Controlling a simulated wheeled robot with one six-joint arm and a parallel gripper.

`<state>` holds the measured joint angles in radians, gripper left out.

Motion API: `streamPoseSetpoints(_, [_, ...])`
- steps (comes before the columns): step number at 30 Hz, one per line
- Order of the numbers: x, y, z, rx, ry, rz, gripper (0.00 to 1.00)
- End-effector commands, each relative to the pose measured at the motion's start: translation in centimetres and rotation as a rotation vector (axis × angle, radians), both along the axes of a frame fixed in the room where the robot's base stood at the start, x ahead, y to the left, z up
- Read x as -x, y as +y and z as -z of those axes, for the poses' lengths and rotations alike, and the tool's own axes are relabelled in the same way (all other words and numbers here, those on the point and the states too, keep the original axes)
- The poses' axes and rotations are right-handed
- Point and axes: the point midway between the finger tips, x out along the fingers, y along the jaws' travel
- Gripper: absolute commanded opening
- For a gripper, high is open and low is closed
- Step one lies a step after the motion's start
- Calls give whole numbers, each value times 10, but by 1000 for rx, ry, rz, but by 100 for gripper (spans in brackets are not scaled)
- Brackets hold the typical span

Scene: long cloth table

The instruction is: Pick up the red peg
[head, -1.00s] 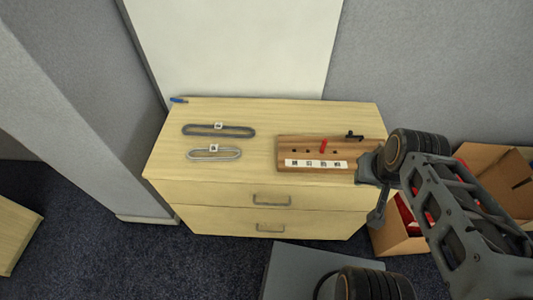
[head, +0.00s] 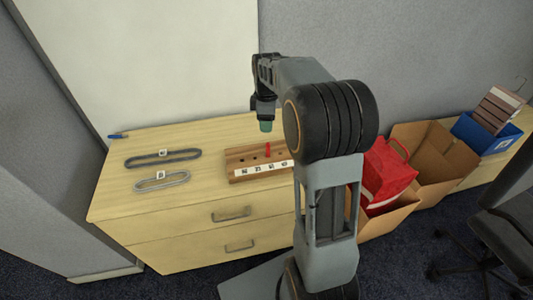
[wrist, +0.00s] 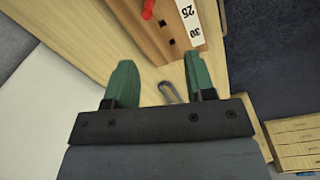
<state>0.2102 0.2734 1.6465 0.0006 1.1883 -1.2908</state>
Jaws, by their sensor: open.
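The red peg (head: 268,149) stands upright in the brown wooden peg board (head: 235,162) on the pale wood drawer cabinet. In the wrist view the peg (wrist: 148,9) is at the top edge, partly cut off, beyond my fingertips. The board (wrist: 176,40) shows there with dark holes and a white strip of numbers. My gripper (head: 266,127) points down above the board, close above the peg in the head view. In the wrist view my gripper (wrist: 160,80) has its two green fingers wide apart with nothing held between them.
Two grey loops, one larger (head: 160,158) and one smaller (head: 162,182), lie left of the board with white tags. A blue object (head: 118,136) lies at the cabinet's back left corner. Right of the cabinet are cardboard boxes (head: 430,160), a red bag (head: 385,175) and a blue bin (head: 480,135).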

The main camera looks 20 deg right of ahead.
Motion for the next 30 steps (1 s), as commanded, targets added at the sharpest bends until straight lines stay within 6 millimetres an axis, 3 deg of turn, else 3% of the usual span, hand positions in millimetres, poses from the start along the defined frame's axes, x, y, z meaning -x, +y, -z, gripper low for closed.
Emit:
streamPoseSetpoints(6, [-19,-16,26,-5,35,-123,50])
streamPoseSetpoints(16, [-20,-17,82,-5,36,-137,50])
streamPoseSetpoints(30, [-19,-15,122,-6,37,-135,50])
